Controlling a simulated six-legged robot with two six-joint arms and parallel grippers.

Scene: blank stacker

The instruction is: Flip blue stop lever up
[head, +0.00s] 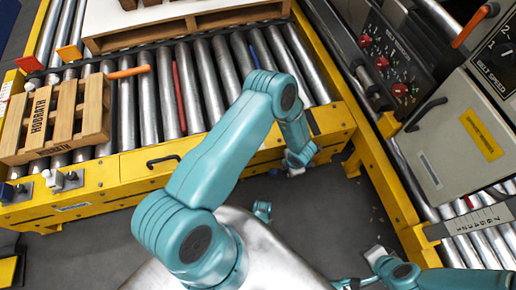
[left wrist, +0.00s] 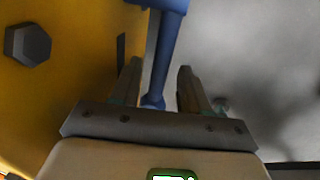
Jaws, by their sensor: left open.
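The blue stop lever (left wrist: 168,50) shows in the left wrist view as a straight blue bar with a rounded end, alongside the yellow frame. My left gripper (left wrist: 160,88) is open, with one finger on each side of the lever's lower part. Gaps show between the bar and both fingers. In the head view my left gripper (head: 297,168) is low beside the conveyor's yellow front rail, and I cannot make out the lever there. My right gripper (head: 375,254) is small at the lower right, over the floor; its jaw opening is unclear.
The yellow rail (head: 225,155) fronts the roller conveyor. A wooden pallet (head: 62,118) lies on the rollers at the left, another (head: 190,22) at the back. A control panel (head: 390,65) stands at the right. A hex bolt (left wrist: 28,43) sticks out of the yellow frame.

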